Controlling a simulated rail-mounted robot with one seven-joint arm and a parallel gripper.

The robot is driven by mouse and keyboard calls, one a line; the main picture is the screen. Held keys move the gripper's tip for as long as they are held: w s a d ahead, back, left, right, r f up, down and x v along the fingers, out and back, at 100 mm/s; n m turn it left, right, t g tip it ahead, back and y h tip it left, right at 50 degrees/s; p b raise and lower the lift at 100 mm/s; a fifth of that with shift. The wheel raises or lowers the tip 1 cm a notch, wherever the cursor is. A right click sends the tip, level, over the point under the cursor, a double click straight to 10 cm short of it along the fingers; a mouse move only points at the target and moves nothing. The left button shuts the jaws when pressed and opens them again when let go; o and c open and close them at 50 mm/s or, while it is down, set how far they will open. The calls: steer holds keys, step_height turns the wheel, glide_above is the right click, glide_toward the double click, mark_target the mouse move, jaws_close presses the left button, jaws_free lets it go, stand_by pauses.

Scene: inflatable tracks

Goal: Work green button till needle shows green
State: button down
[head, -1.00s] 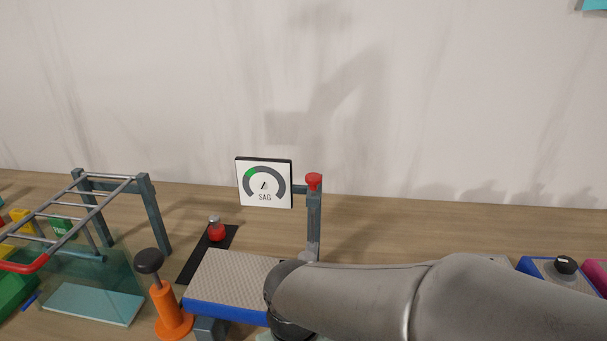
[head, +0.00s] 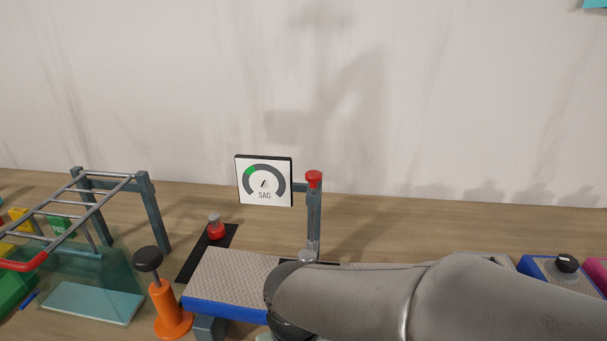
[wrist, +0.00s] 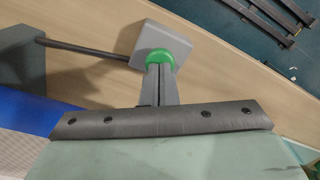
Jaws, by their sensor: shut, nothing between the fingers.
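The green button (wrist: 161,56) sits on a grey block (wrist: 150,40) in the wrist view. My gripper (wrist: 160,68) is shut and empty, with its fingertips over the near side of the button. I cannot tell whether they touch it or press it. In the head view my arm hides the gripper and the button. The gauge (head: 264,198), marked SAG, stands upright on a post. Its green band (head: 250,172) is at the upper left of the dial. The short dark needle (head: 264,183) leans up and to the right, away from the green band.
A grey platform with a blue edge (head: 232,276) lies left of my arm. An orange pump with a black knob (head: 168,308) and a ladder frame (head: 151,212) stand further left. A red-topped post (head: 314,181) is beside the gauge.

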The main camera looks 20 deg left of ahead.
steer(key=shift+f+b, duration=0.5)
steer(key=shift+f, duration=0.25)
steer(key=shift+r, duration=0.1)
step_height(320, 180, up, 10)
steer(key=p, duration=0.8)
steer(key=w+d+r+m, duration=0.1)
steer(key=d+m, duration=0.7)
steer(key=d, duration=1.9)
steer(key=shift+d+m+t, duration=0.3)
steer(key=shift+d+t, duration=0.05)
steer(key=shift+t, duration=0.05)
